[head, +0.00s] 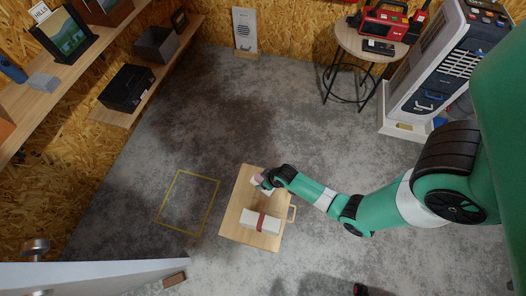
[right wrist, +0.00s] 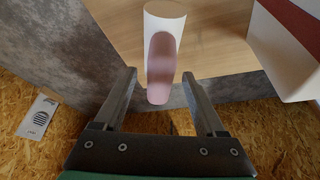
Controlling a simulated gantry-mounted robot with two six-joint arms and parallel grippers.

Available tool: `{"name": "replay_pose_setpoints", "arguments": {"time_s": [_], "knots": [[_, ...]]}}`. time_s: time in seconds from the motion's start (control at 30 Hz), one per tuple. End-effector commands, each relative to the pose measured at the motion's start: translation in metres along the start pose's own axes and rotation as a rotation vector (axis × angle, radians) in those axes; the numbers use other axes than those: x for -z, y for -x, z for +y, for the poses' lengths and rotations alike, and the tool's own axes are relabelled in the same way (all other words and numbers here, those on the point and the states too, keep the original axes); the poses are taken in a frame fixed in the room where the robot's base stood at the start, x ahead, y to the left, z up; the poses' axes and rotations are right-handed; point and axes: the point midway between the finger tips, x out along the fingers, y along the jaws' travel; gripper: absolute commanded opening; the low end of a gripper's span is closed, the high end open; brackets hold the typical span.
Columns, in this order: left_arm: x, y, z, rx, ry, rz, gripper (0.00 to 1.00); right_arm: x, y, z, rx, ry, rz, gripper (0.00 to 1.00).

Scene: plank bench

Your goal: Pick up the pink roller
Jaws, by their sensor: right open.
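The pink roller (right wrist: 162,70) has a rounded pink part against a white cylinder with a tan end in the right wrist view. In the head view it is a small pink and white shape (head: 257,180) at the far edge of the small wooden table (head: 234,222), partly hidden by my right gripper. My right gripper (head: 266,181) is at the roller. In the right wrist view its two fingers (right wrist: 158,76) are open, one on each side of the pink part, with gaps visible. My left gripper is not in view.
A white box with a red band (head: 249,217) lies on the same table, close to the roller. A yellow square outline (head: 211,206) marks the floor to the left. Shelves line the left wall. A round stool (head: 347,42) and a tall white unit (head: 432,75) stand at the back right.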

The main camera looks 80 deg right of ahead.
Motion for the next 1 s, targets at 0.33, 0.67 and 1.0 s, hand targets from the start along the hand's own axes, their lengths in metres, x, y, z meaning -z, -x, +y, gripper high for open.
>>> {"name": "replay_pose_setpoints", "arguments": {"time_s": [0.33, 0.67, 1.0], "knots": [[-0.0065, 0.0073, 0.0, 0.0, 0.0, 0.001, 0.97, -0.0006, -0.0141, 0.0001, 0.0, -0.001, -0.001, 0.71], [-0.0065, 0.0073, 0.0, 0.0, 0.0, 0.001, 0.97, -0.0007, -0.014, 0.0001, 0.0, -0.001, -0.001, 0.11], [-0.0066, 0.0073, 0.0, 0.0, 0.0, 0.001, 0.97, -0.0006, -0.014, 0.0001, 0.0, -0.001, -0.001, 0.0]]}}
